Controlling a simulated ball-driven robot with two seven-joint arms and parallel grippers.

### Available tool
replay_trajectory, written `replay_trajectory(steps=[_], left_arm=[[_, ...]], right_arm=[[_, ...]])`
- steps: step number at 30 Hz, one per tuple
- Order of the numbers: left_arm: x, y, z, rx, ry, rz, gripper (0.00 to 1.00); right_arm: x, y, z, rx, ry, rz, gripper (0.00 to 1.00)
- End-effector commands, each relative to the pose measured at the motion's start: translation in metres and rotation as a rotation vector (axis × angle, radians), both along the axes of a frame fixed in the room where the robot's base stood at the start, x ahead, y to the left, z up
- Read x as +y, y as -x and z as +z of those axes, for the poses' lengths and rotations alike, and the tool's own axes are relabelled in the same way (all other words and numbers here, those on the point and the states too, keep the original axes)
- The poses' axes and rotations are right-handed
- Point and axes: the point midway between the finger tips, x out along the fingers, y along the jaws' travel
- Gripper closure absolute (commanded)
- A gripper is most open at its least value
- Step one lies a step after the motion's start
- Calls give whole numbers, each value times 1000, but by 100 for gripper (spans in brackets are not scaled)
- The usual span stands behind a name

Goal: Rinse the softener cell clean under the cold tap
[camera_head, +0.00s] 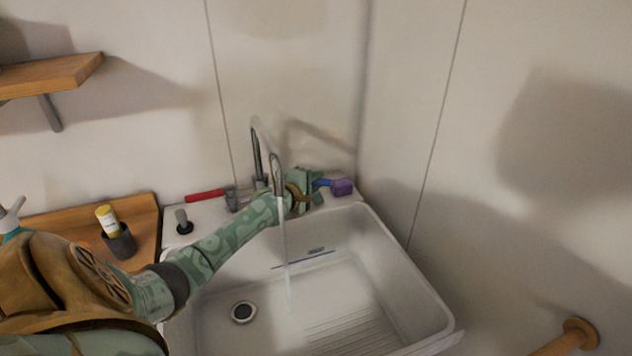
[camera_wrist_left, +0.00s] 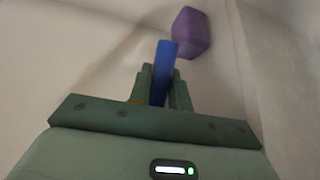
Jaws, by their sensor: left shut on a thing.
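The tap (camera_head: 277,160) is a curved metal spout at the back of the white sink (camera_head: 432,300). A thin stream of water (camera_head: 284,240) falls from it into the basin. My left gripper (camera_head: 308,188) reaches behind the stream to the back ledge. It is shut on a blue lever (camera_head: 322,183), which looks like the cold tap handle. In the left wrist view the blue lever (camera_wrist_left: 165,70) stands between the two fingers. I cannot make out a softener cell. My right gripper is not in view.
A purple block (camera_head: 342,187) sits in the back corner, just beyond the blue lever. A red lever (camera_head: 205,195) lies left of the tap. A yellow bottle (camera_head: 106,220) stands in a dark cup on the wooden counter (camera_head: 145,207). A drain (camera_head: 243,312) is in the basin.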

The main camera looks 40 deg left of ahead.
Motion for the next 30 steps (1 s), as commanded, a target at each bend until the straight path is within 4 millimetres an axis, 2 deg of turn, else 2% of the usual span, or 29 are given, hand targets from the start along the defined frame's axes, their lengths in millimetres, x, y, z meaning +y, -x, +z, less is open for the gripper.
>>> replay_trajectory(steps=[1, 2, 3, 4, 13, 17, 20, 24, 30], left_arm=[[0, 0, -1, 3, 0, 1, 100], [0, 0, -1, 3, 0, 1, 75], [0, 0, -1, 3, 0, 1, 64], [0, 0, -1, 2, 0, 1, 59], [0, 2, 0, 1, 1, 0, 59], [-3, 14, 5, 2, 2, -1, 59], [-5, 35, 12, 2, 2, 0, 59], [-10, 73, 21, 2, 3, 0, 59], [-16, 123, 28, 4, 0, 1, 59]], right_arm=[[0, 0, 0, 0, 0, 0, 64], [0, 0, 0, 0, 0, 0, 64], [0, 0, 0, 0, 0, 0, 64], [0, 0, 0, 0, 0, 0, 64], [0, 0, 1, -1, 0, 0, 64], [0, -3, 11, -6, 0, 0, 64], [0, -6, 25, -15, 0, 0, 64], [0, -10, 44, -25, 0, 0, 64], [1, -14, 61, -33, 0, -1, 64]])
